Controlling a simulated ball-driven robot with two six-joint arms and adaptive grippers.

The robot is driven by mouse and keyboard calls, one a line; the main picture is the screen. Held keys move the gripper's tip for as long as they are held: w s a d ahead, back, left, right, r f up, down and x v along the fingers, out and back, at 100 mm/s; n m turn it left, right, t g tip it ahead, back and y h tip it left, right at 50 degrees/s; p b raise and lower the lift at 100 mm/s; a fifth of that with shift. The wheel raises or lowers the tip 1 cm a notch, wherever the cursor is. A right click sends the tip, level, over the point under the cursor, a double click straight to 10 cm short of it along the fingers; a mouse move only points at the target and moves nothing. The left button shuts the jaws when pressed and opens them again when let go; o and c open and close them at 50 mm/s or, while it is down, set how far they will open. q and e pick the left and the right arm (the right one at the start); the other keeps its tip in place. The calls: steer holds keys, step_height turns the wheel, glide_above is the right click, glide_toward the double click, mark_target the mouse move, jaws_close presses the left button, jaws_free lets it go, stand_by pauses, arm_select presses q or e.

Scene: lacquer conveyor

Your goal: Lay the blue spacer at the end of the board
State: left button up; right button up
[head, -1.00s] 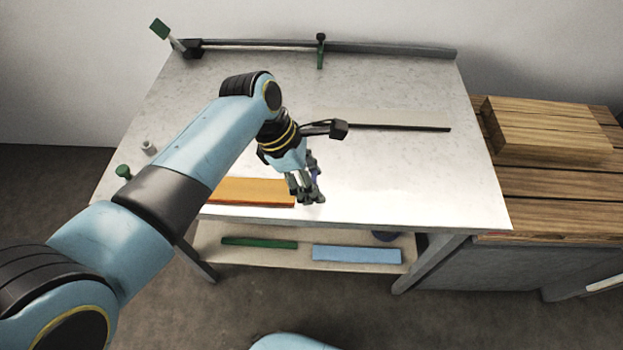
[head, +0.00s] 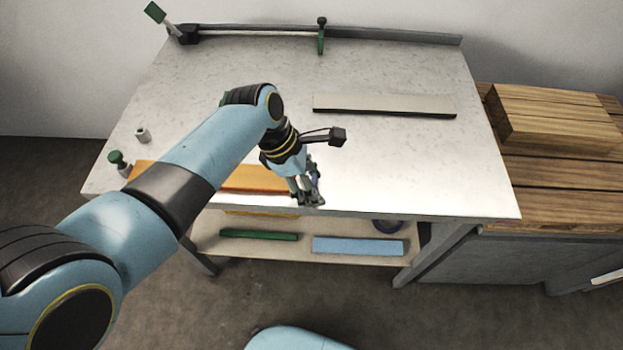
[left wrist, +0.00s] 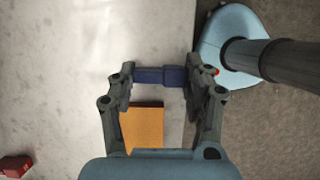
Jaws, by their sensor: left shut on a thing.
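The blue spacer (left wrist: 162,75) is a small dark-blue block held crosswise between the fingertips of my left gripper (left wrist: 165,85) in the left wrist view. In the head view my left gripper (head: 310,198) is by the table's front edge, just right of the orange board's right end, and only a sliver of the spacer shows. The orange board (head: 258,179) lies along the front of the table, partly hidden by my arm. Its end (left wrist: 143,125) shows between the fingers in the left wrist view, apart from the spacer. My right gripper is not in view.
A grey strip (head: 385,105) lies on the table behind the gripper. A rail (head: 400,37) with a green-handled stop (head: 321,36) runs along the back. A small cylinder (head: 143,135) and a green knob (head: 118,160) are at left. Wood (head: 555,120) is stacked at right.

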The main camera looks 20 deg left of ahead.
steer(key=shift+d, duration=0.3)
arm_select(q)
steer(key=o, duration=0.8)
steer(key=shift+o, duration=0.2)
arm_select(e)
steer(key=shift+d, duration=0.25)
arm_select(q)
steer(key=v, duration=1.2)
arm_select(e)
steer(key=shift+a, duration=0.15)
arm_select(q)
steer(key=shift+s, duration=0.1)
